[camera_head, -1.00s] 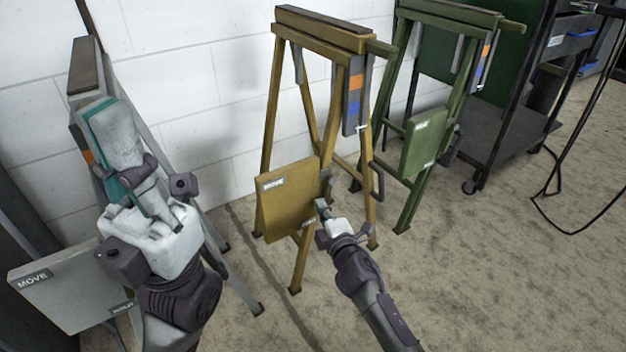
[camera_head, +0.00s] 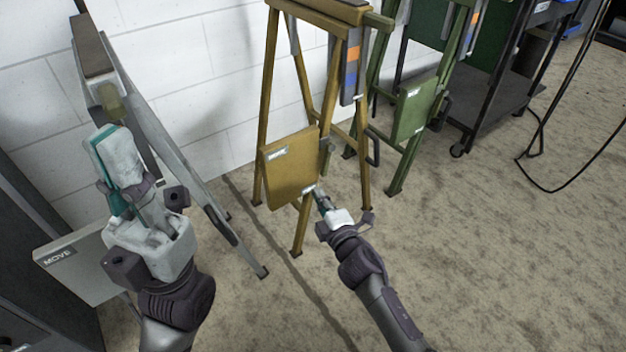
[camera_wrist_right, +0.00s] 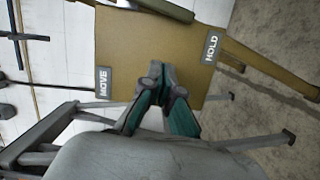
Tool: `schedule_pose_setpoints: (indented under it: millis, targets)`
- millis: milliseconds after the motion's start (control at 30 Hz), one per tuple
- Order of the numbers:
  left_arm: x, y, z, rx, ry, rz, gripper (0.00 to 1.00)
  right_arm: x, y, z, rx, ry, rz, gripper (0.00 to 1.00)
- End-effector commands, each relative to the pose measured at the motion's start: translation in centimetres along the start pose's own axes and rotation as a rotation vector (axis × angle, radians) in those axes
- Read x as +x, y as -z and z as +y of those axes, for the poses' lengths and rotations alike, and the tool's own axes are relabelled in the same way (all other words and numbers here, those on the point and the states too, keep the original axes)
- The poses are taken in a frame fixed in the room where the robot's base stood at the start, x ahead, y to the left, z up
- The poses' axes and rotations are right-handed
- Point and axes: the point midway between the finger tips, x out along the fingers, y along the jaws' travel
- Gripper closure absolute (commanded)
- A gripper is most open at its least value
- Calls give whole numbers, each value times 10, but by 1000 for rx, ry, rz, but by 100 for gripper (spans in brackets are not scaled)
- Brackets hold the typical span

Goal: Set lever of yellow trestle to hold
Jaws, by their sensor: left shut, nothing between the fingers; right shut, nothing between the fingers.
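The yellow trestle (camera_head: 270,95) stands upright at the middle of the head view. Its flat panel (camera_head: 290,168) bears a MOVE label (camera_head: 278,153) and a HOLD label (camera_head: 308,190). In the right wrist view MOVE (camera_wrist_right: 103,82) is at the panel's left edge and HOLD (camera_wrist_right: 211,47) at its upper right. I cannot make out the lever for certain. My right gripper (camera_head: 320,195) is shut and empty at the panel's lower right corner. In the right wrist view its fingertips (camera_wrist_right: 155,70) overlap the panel; contact is unclear. My left gripper (camera_head: 108,150) is shut and empty.
A grey trestle (camera_head: 180,160) with a MOVE panel (camera_head: 85,265) is at the left, behind my left gripper. A green trestle (camera_head: 415,110) and a dark cart (camera_head: 490,95) stand to the right. A cable (camera_head: 545,150) hangs there.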

Motion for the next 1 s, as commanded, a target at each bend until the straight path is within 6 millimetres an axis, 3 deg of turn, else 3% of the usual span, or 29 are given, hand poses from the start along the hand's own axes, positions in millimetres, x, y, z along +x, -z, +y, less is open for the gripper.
schedule_pose_setpoints:
  millis: [100,233,867,1000]
  targets:
    - [-1,1,0,-3,9,-23,100,-20,0,1,1,3,-2,100]
    - [-4,2,0,-5,14,-34,100,-32,0,1,1,1,-1,100]
    - [-5,2,0,-6,15,-36,100,-36,0,1,2,-1,1,100]
    - [-5,2,0,-6,17,-41,100,-44,12,25,90,-61,49,100]
